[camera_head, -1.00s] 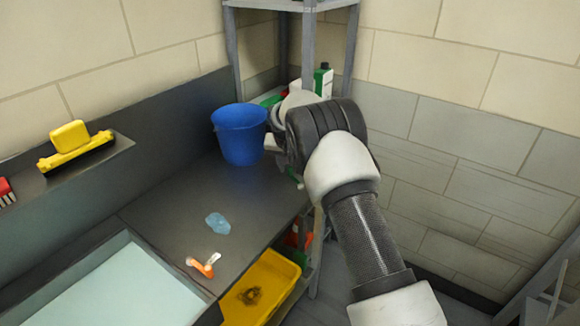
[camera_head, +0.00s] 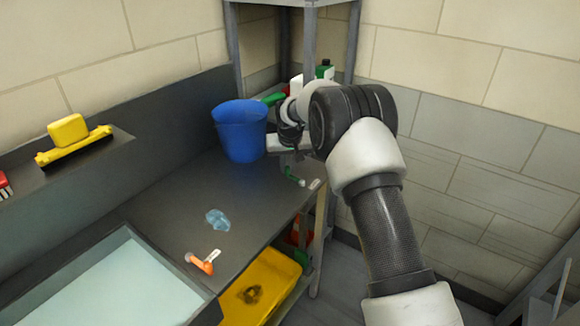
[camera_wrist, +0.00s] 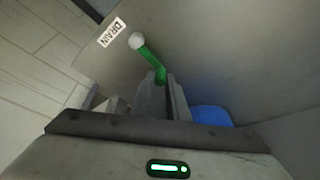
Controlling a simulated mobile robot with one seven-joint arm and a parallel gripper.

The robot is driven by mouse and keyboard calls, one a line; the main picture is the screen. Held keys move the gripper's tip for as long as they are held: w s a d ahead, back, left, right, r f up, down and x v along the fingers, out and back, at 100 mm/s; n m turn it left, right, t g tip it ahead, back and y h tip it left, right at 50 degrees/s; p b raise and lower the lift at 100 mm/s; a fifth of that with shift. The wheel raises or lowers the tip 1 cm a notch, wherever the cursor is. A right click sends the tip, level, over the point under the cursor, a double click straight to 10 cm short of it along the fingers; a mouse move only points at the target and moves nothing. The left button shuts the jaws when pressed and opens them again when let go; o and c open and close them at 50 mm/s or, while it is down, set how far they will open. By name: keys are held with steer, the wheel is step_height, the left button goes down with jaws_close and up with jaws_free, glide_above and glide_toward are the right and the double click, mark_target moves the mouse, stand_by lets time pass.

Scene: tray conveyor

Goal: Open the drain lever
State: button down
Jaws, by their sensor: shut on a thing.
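The drain lever is a green bar with a white ball knob. In the wrist view the lever (camera_wrist: 150,58) stands beside a white label reading DRAIN (camera_wrist: 111,32). Its near end lies between the fingertips of my gripper (camera_wrist: 161,82), which is shut on it; the knob end sticks out beyond the fingers. In the head view the green lever (camera_head: 291,175) lies at the right edge of the grey counter. My gripper (camera_head: 288,150) is just behind it, partly hidden by my wrist, so the contact itself does not show there.
A blue bucket (camera_head: 240,131) stands on the counter (camera_head: 165,205) close to the left of my gripper. An orange lever (camera_head: 200,264), a light-blue patch (camera_head: 217,220) and a basin (camera_head: 62,272) are nearer. A yellow bin (camera_head: 268,280) sits below. A shelf rack (camera_head: 309,50) stands behind.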

steer(key=shift+s+n, duration=0.15)
steer(key=shift+n, duration=0.15)
steer(key=shift+a, duration=0.1)
steer(key=c, duration=1.7)
jaws_free()
steer(key=v, duration=1.7)
steer(key=shift+s+d+r, duration=0.1)
steer(key=shift+d+r, duration=0.1)
steer(key=shift+d, duration=0.1)
